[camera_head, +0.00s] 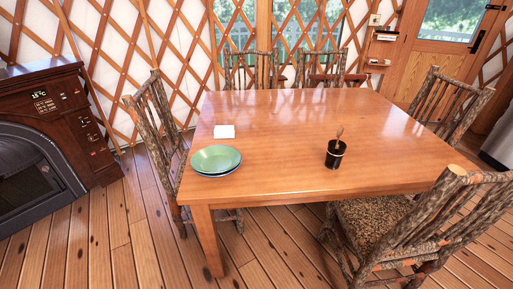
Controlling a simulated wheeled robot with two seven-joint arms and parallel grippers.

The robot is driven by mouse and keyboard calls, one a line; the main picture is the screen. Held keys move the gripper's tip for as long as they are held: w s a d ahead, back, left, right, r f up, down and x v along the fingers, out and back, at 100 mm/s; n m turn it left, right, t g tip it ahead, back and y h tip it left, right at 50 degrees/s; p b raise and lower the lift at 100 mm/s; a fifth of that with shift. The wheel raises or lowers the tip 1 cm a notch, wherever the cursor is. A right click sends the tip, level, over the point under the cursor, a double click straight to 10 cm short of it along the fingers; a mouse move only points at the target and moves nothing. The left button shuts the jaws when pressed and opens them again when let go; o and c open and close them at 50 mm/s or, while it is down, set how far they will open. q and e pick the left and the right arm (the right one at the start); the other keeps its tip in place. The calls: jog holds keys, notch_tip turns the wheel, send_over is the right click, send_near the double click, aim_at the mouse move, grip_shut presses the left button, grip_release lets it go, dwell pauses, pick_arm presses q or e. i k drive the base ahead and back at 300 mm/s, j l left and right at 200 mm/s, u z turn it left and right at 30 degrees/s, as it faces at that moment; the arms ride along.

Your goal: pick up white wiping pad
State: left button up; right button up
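The white wiping pad (224,131) is a small flat white rectangle. It lies on the left part of the wooden table (285,130), behind a green plate (215,158) and apart from it. Nothing covers the pad. Neither of my grippers shows in the head view.
The green plate sits on another dish near the table's front left corner. A dark cup (335,155) with a utensil stands front right of centre. Rustic chairs (157,130) surround the table. A fireplace stove (45,140) stands at left. Floor (120,245) is clear at front left.

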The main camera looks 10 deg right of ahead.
aim_at(224, 131)
jog(key=i+j, duration=0.25)
jog(key=i+j+z, duration=0.1)
jog(key=i+j, duration=0.15)
jog(key=j, duration=0.2)
jog(key=i+j, duration=0.2)
jog(key=j, duration=0.2)
jog(key=i+j, duration=0.25)
jog(key=j, duration=0.15)
jog(key=i+j+z, duration=0.1)
jog(key=j, duration=0.25)
jog(key=i+j, duration=0.3)
jog(key=i+j+z, duration=0.1)
jog(key=i+j, duration=0.15)
jog(key=j, duration=0.25)
jog(key=i+j, duration=0.2)
jog(key=j, duration=0.2)
